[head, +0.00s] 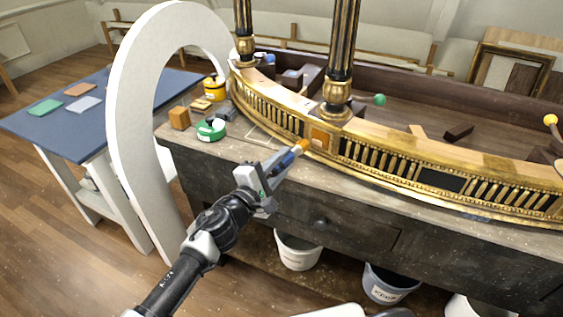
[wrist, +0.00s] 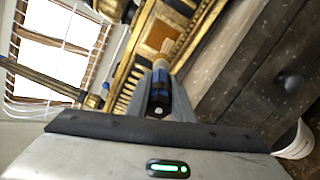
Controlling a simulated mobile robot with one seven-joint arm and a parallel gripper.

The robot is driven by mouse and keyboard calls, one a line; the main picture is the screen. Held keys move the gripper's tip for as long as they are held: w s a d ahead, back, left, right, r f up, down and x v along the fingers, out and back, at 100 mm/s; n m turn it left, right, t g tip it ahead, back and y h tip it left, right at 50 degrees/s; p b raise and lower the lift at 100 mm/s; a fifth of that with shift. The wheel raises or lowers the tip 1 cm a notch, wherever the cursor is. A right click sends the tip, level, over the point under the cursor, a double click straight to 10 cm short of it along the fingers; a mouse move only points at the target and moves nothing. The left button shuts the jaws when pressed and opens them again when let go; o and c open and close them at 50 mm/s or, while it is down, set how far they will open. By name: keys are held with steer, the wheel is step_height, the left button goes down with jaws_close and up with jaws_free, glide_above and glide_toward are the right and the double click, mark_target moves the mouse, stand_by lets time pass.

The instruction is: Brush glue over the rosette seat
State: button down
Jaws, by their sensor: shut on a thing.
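My gripper (head: 287,160) is shut on a brush (head: 301,147) with a blue handle and an orange-tan tip. In the wrist view the brush (wrist: 160,88) points away from me between the fingers (wrist: 170,100). The rosette seat (head: 320,138) is a bare orange-brown square in the gilt console's front rail, just right of and beyond the brush tip. It also shows in the wrist view (wrist: 158,34), directly ahead of the tip. The tip is at or very close to the seat's edge; I cannot tell whether it touches.
The gilt rail (head: 440,178) lies along a dark workbench (head: 183,150), with a black-and-gold column (head: 341,55) above the seat. A green round tin (head: 211,130), a wooden block (head: 179,118) and a yellow pot (head: 214,88) stand left. A white arch (head: 128,110) rises beside the blue-topped table (head: 60,125).

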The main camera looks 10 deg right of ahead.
steer(key=shift+x, duration=1)
stand_by(0.3)
steer(key=shift+s+r, duration=0.1)
steer(key=shift+s+d+p, duration=0.2)
steer(key=shift+s+d, duration=0.6)
steer(key=shift+s, duration=0.2)
steer(key=shift+s+d+p, duration=0.2)
steer(key=shift+s+d, duration=0.6)
steer(key=shift+s, duration=0.2)
steer(key=shift+w+a+v, duration=0.1)
steer(key=shift+a+v, duration=0.05)
steer(key=shift+v, duration=1.35)
steer(key=shift+w+a+v, duration=0.1)
steer(key=shift+w+v, duration=0.05)
steer(key=shift+v, duration=1.3)
steer(key=shift+s, duration=0.1)
